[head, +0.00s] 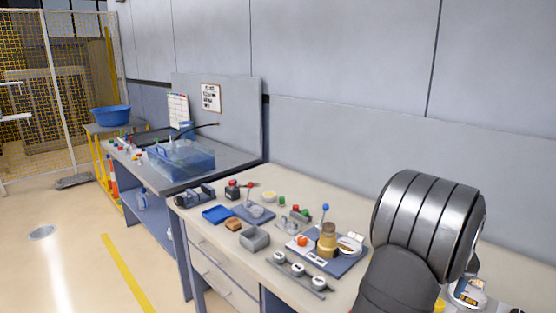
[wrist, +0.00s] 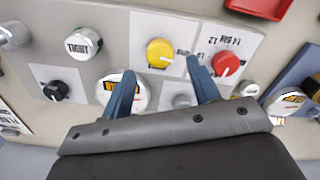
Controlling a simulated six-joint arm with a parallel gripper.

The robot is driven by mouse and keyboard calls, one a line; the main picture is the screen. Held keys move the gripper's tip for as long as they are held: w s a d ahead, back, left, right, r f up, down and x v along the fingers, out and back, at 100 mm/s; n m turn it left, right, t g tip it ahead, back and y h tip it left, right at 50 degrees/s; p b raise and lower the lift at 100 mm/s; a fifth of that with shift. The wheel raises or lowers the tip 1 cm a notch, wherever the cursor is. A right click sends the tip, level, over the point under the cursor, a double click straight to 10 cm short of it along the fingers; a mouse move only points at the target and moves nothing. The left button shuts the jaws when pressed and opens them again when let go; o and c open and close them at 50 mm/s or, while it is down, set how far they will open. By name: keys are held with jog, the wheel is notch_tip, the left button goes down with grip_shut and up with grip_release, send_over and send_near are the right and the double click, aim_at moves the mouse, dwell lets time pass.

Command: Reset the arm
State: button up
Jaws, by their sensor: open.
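My gripper (wrist: 165,92) shows in the wrist view with its two blue fingers spread apart and nothing between them. It is above a panel with knobs. A yellow knob (wrist: 160,53) lies beyond the gap between the fingers, and a red knob (wrist: 226,64) is just beyond the right finger. A round dial (wrist: 136,97) is partly hidden behind the left finger. In the head view my dark arm link fills the lower right, and the fingers are not visible there.
A long bench (head: 350,196) holds a blue tray (head: 217,214), a grey box (head: 255,239), a brass-coloured part (head: 327,240) and several knobs. A clear blue tank (head: 182,160) stands on a farther bench. A blue basin (head: 110,116) is at the back left. Open floor lies at left.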

notch_tip(320, 180, down, 5)
jog(key=shift+r, duration=0.1)
jog(key=m, duration=0.8)
jog(key=shift+r, duration=0.1)
jog(key=m, duration=0.4)
jog(key=shift+m, duration=1.8)
dwell(0.6)
jog(key=n, duration=0.4)
jog(key=shift+n, duration=0.3)
jog(key=n, duration=0.4)
jog(key=shift+n, duration=0.4)
